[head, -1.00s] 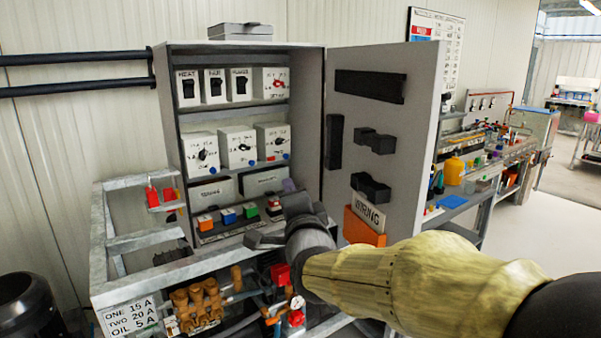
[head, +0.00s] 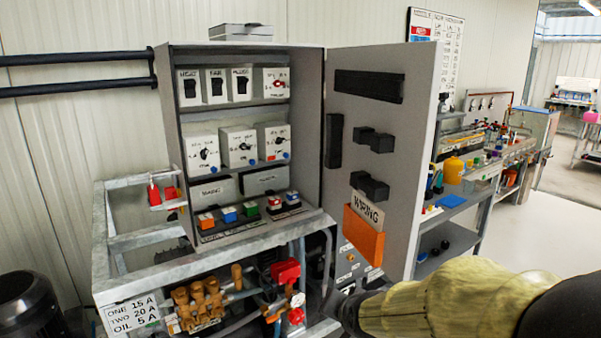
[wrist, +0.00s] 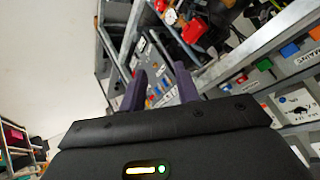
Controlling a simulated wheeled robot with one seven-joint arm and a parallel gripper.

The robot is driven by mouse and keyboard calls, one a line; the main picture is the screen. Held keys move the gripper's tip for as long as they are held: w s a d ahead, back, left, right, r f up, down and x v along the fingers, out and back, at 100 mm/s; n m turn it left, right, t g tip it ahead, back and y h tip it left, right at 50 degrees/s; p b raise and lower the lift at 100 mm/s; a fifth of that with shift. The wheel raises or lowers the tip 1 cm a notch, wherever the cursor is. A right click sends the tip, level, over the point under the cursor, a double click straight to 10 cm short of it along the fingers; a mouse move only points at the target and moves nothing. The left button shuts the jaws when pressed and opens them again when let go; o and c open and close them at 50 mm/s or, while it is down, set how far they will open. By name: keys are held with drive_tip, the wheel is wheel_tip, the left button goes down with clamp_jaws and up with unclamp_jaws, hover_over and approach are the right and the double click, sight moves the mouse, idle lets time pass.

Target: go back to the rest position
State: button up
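My arm's yellow-sleeved link reaches in from the lower right of the head view, low in front of the open cabinet door (head: 415,140). In the wrist view my gripper (wrist: 160,72) shows two dark purple fingers standing apart, with nothing seen between them. It is open and points toward the pump frame and a panel beyond. In the head view only a dark part of my wrist shows, and the fingers cannot be made out. The grey cabinet (head: 172,130) stands open behind the frame, clear of my arm.
The metal pump frame (head: 160,265) with brown pump heads (head: 200,300) and a red part (head: 286,271) lies left of my arm. An orange wiring holder (head: 362,237) is on the door. A workbench (head: 470,205) stands right; open floor (head: 530,230) lies beyond.

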drive_tip(key=s+d+f+n+g+h, duration=0.1)
drive_tip(key=s+d+f+n+g, duration=0.15)
drive_tip(key=s+f, duration=0.3)
drive_tip(key=s+d+f+n+g, duration=0.2)
drive_tip(key=s+d+f+g, duration=0.2)
drive_tip(key=s, duration=0.3)
drive_tip(key=w+p+v, duration=0.3)
drive_tip(key=p+v, duration=0.9)
drive_tip(key=shift+s+r, duration=0.45)
drive_tip(key=shift+s, duration=0.1)
